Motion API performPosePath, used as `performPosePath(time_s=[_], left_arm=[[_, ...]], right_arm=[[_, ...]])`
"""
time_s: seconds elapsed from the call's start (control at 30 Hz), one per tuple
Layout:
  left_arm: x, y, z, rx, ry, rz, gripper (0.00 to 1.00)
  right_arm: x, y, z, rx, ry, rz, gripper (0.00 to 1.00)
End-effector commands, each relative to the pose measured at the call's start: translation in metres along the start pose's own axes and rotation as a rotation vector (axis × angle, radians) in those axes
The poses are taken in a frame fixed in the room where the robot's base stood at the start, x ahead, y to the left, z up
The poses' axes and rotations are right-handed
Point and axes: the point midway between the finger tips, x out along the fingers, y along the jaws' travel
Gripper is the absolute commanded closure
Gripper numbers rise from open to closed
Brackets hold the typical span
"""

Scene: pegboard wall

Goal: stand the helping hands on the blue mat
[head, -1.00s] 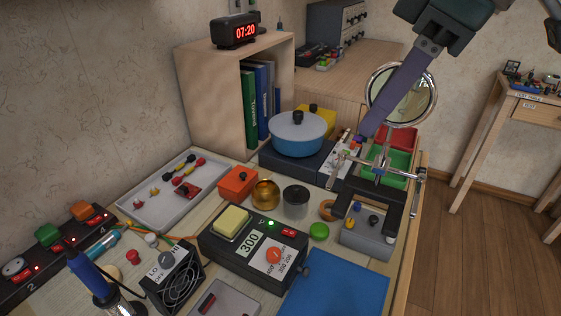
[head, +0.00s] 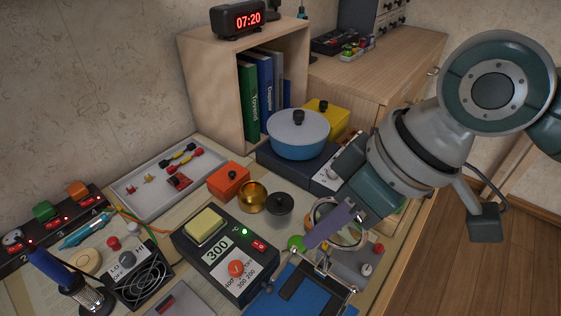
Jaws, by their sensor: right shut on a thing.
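The blue mat (head: 268,299) lies at the bottom edge, partly cut off. The helping hands looks roughly upright. My left gripper is not in view.
A soldering station (head: 217,251) marked 300 stands just left of the mat. A blue pot (head: 297,140), a black-lidded jar (head: 279,205) and a brass pot (head: 252,197) stand farther back.

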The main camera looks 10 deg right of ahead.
Motion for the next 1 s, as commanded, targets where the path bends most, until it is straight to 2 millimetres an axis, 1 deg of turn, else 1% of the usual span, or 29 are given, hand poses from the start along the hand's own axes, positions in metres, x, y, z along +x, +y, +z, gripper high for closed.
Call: performPosePath(time_s=[0.03, 0.1, 0.2, 0.37, 0.53, 0.63, 0.83, 0.87, 1.0], left_arm=[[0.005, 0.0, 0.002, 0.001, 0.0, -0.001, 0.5], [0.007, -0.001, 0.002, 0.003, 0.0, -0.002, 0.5], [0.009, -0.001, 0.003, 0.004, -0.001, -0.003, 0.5], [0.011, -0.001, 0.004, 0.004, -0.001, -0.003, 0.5], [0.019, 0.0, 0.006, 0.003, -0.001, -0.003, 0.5], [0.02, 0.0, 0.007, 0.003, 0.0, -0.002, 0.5], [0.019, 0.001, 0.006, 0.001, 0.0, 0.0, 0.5], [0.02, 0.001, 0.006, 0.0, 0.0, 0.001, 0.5], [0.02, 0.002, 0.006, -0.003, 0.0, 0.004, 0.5]], right_arm=[[0.013, 0.002, 0.004, 0.003, 0.001, -0.001, 1.0], [0.024, 0.004, 0.009, 0.001, 0.001, -0.001, 1.0], [0.034, 0.006, 0.013, 0.0, 0.003, -0.001, 1.0], [0.044, 0.008, 0.017, 0.0, 0.003, 0.0, 1.0], [0.067, 0.012, 0.026, 0.002, 0.003, 0.0, 1.0], [0.073, 0.014, 0.029, 0.0, 0.004, 0.001, 1.0], [0.073, 0.013, 0.029, -0.001, 0.004, -0.001, 1.0], [0.074, 0.013, 0.031, -0.001, 0.0, -0.001, 0.89], [0.074, 0.013, 0.031, -0.001, 0.0, -0.002, 0.73]])
